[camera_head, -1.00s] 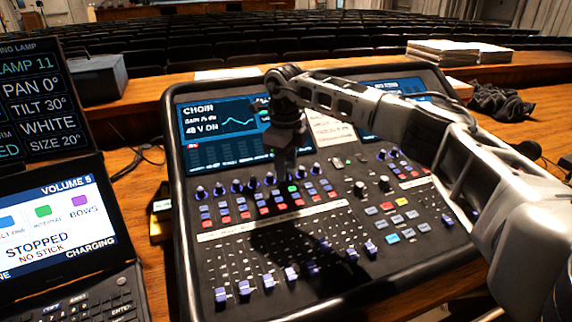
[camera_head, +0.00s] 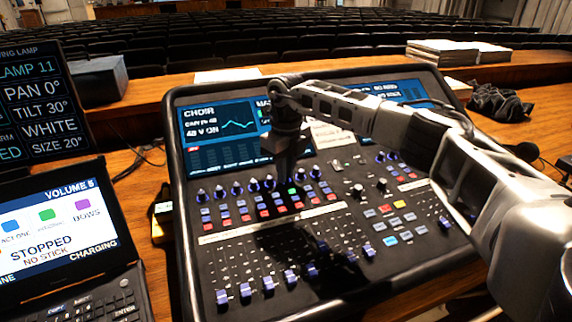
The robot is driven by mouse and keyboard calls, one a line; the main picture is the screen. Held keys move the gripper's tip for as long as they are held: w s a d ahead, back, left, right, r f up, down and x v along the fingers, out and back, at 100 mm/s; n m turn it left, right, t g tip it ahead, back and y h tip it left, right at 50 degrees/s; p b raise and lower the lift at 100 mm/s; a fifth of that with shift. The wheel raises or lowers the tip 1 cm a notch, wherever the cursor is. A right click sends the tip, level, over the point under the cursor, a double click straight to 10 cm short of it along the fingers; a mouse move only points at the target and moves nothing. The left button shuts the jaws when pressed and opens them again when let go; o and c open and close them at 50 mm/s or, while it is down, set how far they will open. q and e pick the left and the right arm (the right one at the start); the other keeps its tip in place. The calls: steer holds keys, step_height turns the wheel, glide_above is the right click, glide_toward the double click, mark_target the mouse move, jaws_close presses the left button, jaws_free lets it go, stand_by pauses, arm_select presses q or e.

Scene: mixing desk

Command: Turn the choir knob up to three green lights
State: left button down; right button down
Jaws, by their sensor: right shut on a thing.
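The mixing desk (camera_head: 330,245) has a row of dark knobs with pale tops (camera_head: 237,188) below its left screen. My right gripper (camera_head: 286,178) points down into this row and is shut on one knob, the choir knob, which its fingers hide. A green lit button (camera_head: 292,191) shows just below the fingertips. The left screen (camera_head: 222,125) reads CHOIR and 48 V ON, with a gain line too blurred to read and a pale curve. A small red mark shows on its lower left. I cannot make out a count of green lights. My left gripper is not in view.
Rows of coloured buttons and faders (camera_head: 290,277) lie in front of the knobs. A laptop (camera_head: 60,240) and a dark display (camera_head: 40,100) stand at the left. Paper stacks (camera_head: 455,52) and a black cloth (camera_head: 498,101) lie at the back right.

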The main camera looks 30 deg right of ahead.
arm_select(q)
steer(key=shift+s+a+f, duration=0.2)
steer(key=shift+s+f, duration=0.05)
arm_select(e)
steer(key=shift+r+m, duration=0.1)
steer(key=shift+m, duration=1)
steer(key=c, duration=1.4)
jaws_free()
arm_select(q)
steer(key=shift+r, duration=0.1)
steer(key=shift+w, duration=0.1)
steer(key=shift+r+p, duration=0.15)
steer(key=shift+p, duration=0.15)
